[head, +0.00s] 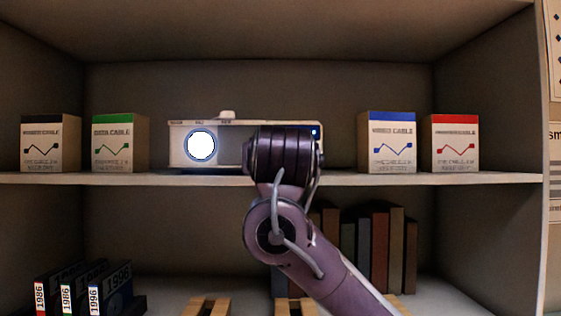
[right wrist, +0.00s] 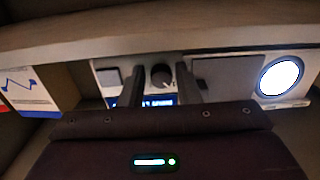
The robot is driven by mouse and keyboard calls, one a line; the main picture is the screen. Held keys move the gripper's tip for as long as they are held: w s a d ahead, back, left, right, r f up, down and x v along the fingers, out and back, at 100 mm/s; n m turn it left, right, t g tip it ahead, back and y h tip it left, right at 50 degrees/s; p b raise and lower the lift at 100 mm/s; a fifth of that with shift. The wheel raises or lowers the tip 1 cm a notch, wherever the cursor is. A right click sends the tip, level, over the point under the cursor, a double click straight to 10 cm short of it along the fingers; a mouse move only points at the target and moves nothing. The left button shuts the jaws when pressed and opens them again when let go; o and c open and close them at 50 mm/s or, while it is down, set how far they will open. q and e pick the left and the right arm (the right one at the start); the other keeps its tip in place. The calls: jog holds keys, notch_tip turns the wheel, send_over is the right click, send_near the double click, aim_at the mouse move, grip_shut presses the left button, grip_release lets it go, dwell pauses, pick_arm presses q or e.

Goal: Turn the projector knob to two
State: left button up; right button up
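The projector (head: 225,135) is a pale box with a bright round lens, standing on the upper shelf. My right arm hides much of its right half in the head view. The right wrist view is upside down and shows the projector's dark round knob (right wrist: 161,76), with a small light mark at its edge. My right gripper (right wrist: 158,84) is open, with one finger on each side of the knob in the picture. I cannot tell whether the fingers touch it. A blue lit display (right wrist: 158,101) is partly hidden by the gripper. My left gripper is not in view.
Cable boxes stand on the same shelf: black (head: 49,142) and green (head: 119,142) at left, blue (head: 387,142) and red (head: 450,143) at right. Books (head: 380,250) and year-labelled cases (head: 90,288) are on the shelf below. The shelf edge (head: 120,179) runs just under the projector.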

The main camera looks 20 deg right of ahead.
jog(key=shift+s+a+r, duration=0.15)
jog(key=shift+s+r, duration=0.05)
jog(key=c, duration=0.5)
grip_shut()
pick_arm(q)
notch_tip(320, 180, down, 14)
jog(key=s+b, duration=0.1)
jog(key=b, duration=1.2)
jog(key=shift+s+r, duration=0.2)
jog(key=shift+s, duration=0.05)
pick_arm(e)
jog(key=m, duration=1.5)
jog(key=shift+r+m, duration=0.1)
jog(key=shift+m, duration=0.3)
